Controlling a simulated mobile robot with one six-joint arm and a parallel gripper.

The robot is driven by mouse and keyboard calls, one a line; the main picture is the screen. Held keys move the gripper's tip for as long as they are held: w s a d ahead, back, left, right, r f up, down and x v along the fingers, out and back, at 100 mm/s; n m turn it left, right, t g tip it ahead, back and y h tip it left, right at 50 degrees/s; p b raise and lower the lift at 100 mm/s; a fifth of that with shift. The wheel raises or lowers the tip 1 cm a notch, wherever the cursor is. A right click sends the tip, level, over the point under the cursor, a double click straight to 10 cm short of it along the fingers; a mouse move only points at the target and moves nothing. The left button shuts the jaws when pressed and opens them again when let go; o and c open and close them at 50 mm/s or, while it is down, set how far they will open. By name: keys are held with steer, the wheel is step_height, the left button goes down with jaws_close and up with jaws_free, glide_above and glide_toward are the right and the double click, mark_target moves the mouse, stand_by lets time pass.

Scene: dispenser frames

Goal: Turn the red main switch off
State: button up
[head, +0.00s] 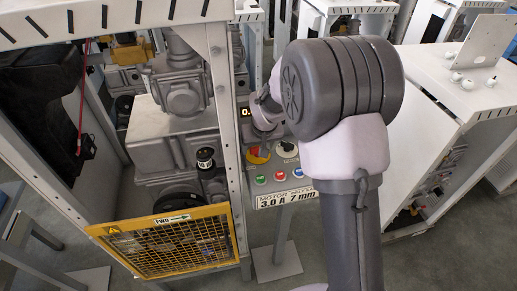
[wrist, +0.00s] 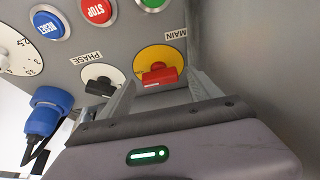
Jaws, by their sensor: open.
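The main switch shows in the wrist view as a red handle (wrist: 159,75) on a round yellow plate (wrist: 147,56), with an upside-down MAIN label beside it. The handle lies roughly crosswise in that picture. My gripper (wrist: 160,79) is open, with one finger to each side of the handle. Whether the fingers touch it I cannot tell. In the head view the yellow and red switch (head: 257,157) is partly hidden by my arm, and my fingers cannot be made out clearly.
Around the switch are a black PHASE selector (wrist: 101,85), a red STOP button (wrist: 96,10), a blue RESET button (wrist: 49,24), a green button (wrist: 152,3) and a blue plug (wrist: 43,112). A yellow mesh guard (head: 170,243) stands at lower left.

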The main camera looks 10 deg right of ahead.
steer(key=shift+w+f, duration=0.1)
steer(key=shift+f, duration=0.15)
steer(key=c, duration=1.4)
